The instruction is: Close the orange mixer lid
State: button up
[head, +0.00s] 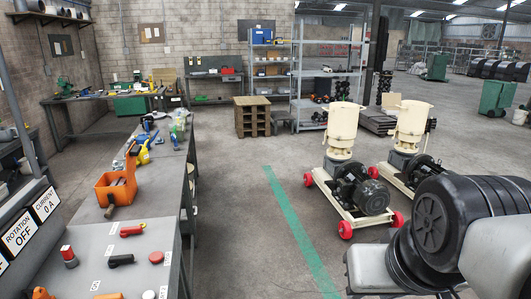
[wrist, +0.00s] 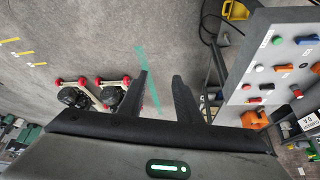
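An open orange box (head: 117,190) with items inside stands on the long grey bench in the head view. Small orange parts (head: 42,293) show at the lower left edge, too cut off to identify. In the wrist view an orange object (wrist: 255,118) lies at the far end of the control bench. My gripper (wrist: 162,77) is open, with two dark fingers apart and nothing between them. It points over the floor, apart from the bench.
Two cream-hoppered machines (head: 342,130) (head: 409,125) stand on red-wheeled frames at the right. The long bench (head: 85,240) carries red and black switches. The floor around the green line (head: 300,232) is clear.

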aim_at(134, 150)
jog(key=i+u, duration=0.25)
jog(key=u, duration=0.2)
jog(key=i+l+u, duration=0.2)
jog(key=u, duration=0.25)
jog(key=i+l+u, duration=0.2)
jog(key=u, duration=0.3)
jog(key=i+l+u, duration=0.15)
jog(key=i+l, duration=0.5)
jog(key=i+l+u, duration=0.1)
jog(key=i+l, duration=0.6)
jog(key=i+l+u, duration=0.15)
jog(key=i+l, duration=0.5)
jog(key=l, duration=0.15)
